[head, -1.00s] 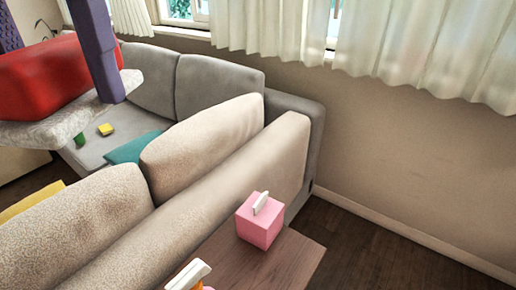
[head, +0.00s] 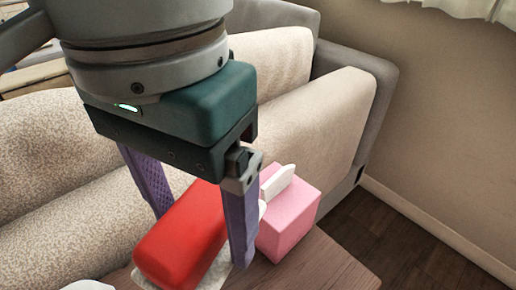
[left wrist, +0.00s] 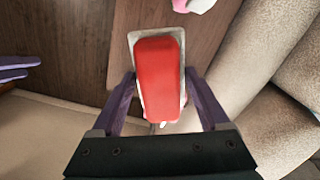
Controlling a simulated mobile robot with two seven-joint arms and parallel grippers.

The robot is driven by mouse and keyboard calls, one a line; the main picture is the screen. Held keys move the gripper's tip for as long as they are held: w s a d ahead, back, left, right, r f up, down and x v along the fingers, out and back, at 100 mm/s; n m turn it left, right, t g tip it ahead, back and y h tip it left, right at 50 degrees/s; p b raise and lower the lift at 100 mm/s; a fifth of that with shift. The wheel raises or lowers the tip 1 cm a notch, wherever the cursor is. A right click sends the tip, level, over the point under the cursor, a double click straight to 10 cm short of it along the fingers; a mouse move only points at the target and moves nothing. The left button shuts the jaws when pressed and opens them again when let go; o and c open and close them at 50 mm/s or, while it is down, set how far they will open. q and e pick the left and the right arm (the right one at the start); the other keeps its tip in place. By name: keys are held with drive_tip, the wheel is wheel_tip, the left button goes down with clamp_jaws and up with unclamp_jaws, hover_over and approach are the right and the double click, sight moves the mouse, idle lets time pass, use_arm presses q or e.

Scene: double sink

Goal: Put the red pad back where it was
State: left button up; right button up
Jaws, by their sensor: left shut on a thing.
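The red pad (head: 180,240) has a rounded red top on a pale grey speckled base. My left gripper (head: 200,235) is shut on it, with one purple finger on each side. In the left wrist view the pad (left wrist: 158,75) lies lengthwise between the fingers, over the wooden table (left wrist: 80,60). I cannot tell whether its base touches the tabletop. In the head view it is just left of the pink tissue box (head: 290,222). Two purple fingers of my right gripper (left wrist: 20,68) show at the left edge of the left wrist view; their opening is unclear.
The wooden table (head: 335,272) has bare top right of the pad. A beige sofa (head: 300,115) runs behind it. A white object (head: 88,285), mostly cut off, shows at the bottom left. Dark floor (head: 420,245) and a wall lie to the right.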

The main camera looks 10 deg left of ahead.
sight(215, 268)
use_arm(q)
wheel_tip(215, 268, down, 21)
drive_tip(key=b, duration=0.8)
drive_tip(key=shift+d+r, duration=0.1)
drive_tip(key=shift+r, duration=0.1)
drive_tip(key=o, duration=1.2)
drive_tip(key=shift+c, duration=0.2)
wheel_tip(215, 268, up, 12)
drive_tip(key=p, duration=0.5)
